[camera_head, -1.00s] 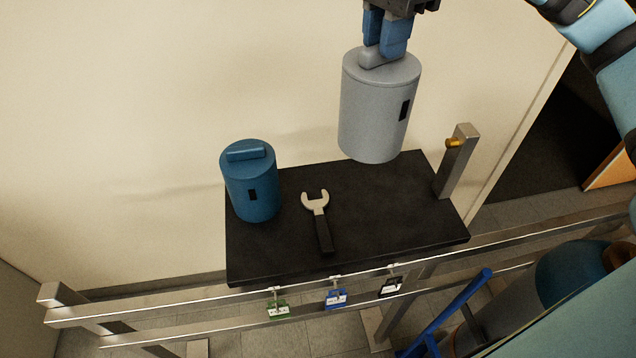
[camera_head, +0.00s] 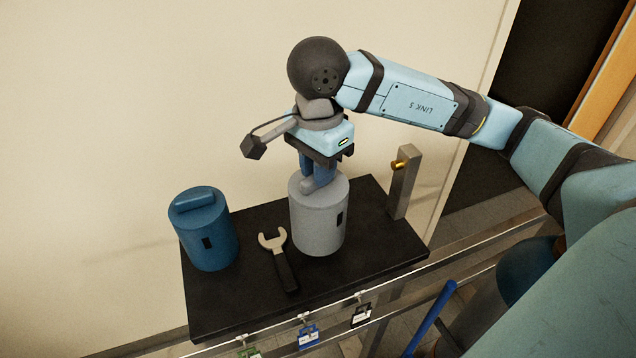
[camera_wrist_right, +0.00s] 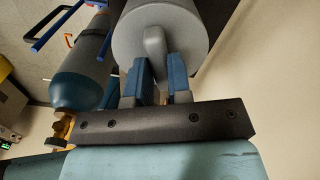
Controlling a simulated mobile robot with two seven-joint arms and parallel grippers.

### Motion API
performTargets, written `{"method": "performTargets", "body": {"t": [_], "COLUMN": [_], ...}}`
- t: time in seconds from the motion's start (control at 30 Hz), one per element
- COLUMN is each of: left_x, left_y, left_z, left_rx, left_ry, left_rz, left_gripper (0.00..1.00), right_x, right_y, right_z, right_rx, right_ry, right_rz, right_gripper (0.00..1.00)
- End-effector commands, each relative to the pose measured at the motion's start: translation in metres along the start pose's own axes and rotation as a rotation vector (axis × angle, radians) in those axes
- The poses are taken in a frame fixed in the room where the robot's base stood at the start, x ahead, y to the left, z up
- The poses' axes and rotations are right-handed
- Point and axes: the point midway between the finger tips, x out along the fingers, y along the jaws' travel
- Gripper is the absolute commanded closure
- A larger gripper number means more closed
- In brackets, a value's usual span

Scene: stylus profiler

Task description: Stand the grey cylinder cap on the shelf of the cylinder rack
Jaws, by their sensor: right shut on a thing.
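The grey cylinder cap (camera_head: 318,222) is upright at the right-middle of the black shelf (camera_head: 225,310) of the cylinder rack. Its base appears at the shelf surface, but I cannot tell whether it bears its full weight there. My right gripper (camera_head: 318,182) is above it, shut on the raised handle on its top. In the right wrist view, the blue fingers (camera_wrist_right: 155,82) sit on both sides of the grey cap's handle (camera_wrist_right: 155,45). My left gripper is not in view.
A blue cap (camera_head: 205,235) stands at the shelf's left. A wrench (camera_head: 280,258) lies between the caps. A metal post (camera_head: 403,180) with a brass pin rises at the right. Tagged padlocks (camera_head: 308,335) hang along the front rail. In the wrist view a blue-grey cylinder (camera_wrist_right: 78,75) is at left.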

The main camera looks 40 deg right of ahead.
Motion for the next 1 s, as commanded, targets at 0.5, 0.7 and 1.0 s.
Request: {"method": "performTargets", "body": {"t": [0.5, 0.7, 1.0], "left_x": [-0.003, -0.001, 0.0], "left_y": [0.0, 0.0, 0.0], "left_z": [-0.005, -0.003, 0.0], "left_rx": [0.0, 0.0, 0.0], "left_ry": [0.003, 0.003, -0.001], "left_rz": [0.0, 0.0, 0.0], "left_gripper": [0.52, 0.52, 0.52], "right_x": [0.039, 0.041, 0.043], "right_y": [-0.001, 0.0, 0.0], "right_z": [0.0, 0.0, 0.0], "right_rx": [0.0, 0.0, -0.001], "right_ry": [0.0, 0.0, 0.0], "right_rz": [-0.003, -0.003, -0.001], "right_gripper": [1.0, 1.0, 0.56]}}
